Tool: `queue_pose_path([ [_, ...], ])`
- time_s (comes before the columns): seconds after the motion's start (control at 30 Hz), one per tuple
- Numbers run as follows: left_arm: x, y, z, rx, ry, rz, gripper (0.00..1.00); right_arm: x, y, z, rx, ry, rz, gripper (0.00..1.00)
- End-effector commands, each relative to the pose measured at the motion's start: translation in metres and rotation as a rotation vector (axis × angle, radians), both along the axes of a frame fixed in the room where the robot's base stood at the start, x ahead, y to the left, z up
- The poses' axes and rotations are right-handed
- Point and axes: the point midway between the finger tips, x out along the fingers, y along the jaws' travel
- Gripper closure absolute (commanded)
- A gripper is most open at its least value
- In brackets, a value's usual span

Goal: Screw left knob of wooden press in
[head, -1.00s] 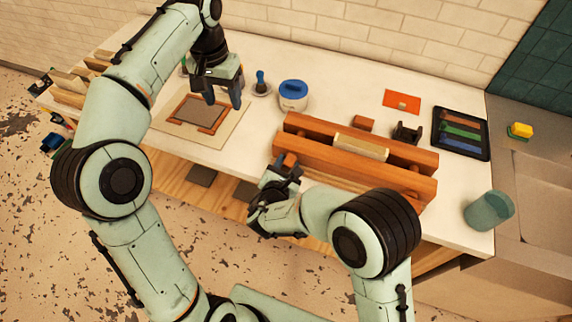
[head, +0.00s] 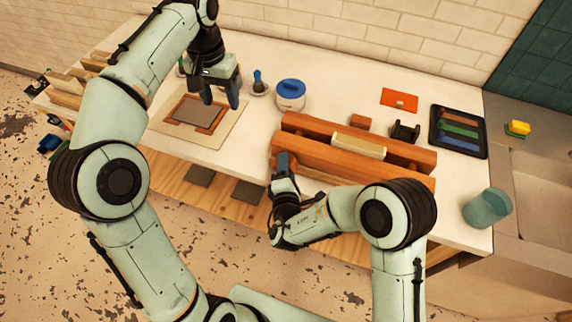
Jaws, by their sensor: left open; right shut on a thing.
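The wooden press (head: 310,157) lies on the table right of centre, with two long reddish-brown beams and a pale block (head: 358,146) between them. My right gripper (head: 283,163) is at the left end of the press's front beam. It is shut on the left knob, which its fingers hide. How far the knob is screwed in cannot be seen. My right forearm covers the front right part of the press, and no right knob shows. My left gripper (head: 221,97) is open and empty above the wooden frame on a board (head: 225,132), left of the press.
A white pot with a blue lid (head: 290,95) and a small blue-handled brush (head: 258,83) stand between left gripper and press. Behind the press are an orange card (head: 399,98), a black holder (head: 405,132) and a dark tray (head: 458,131). A teal cup (head: 487,207) stands at right.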

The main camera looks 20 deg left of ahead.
Motion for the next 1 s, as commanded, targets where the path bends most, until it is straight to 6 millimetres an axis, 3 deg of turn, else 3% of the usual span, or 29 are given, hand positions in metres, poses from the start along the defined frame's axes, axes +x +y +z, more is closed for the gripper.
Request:
queue_pose_path([
  [0.33,-0.0004,0.0000,-0.0007,0.000,0.001,0.000,0.43,-0.0046,0.0013,-0.0054,0.135,0.012,0.008,0.91],
  [0.87,-0.0004,0.0001,-0.0008,0.000,0.001,0.000,0.43,-0.0049,0.0015,-0.0062,0.157,0.013,0.010,0.91],
  [0.9,-0.0004,0.0001,-0.0008,0.000,0.001,0.000,0.43,-0.0049,0.0015,-0.0062,0.157,0.013,0.010,0.54],
  [0.93,-0.0004,0.0001,-0.0008,0.000,0.001,0.000,0.43,-0.0048,0.0014,-0.0061,0.157,0.013,0.010,0.45],
  [1.0,-0.0004,0.0001,-0.0008,0.000,0.001,0.000,0.43,-0.0042,0.0012,-0.0054,0.158,0.011,0.008,0.45],
])
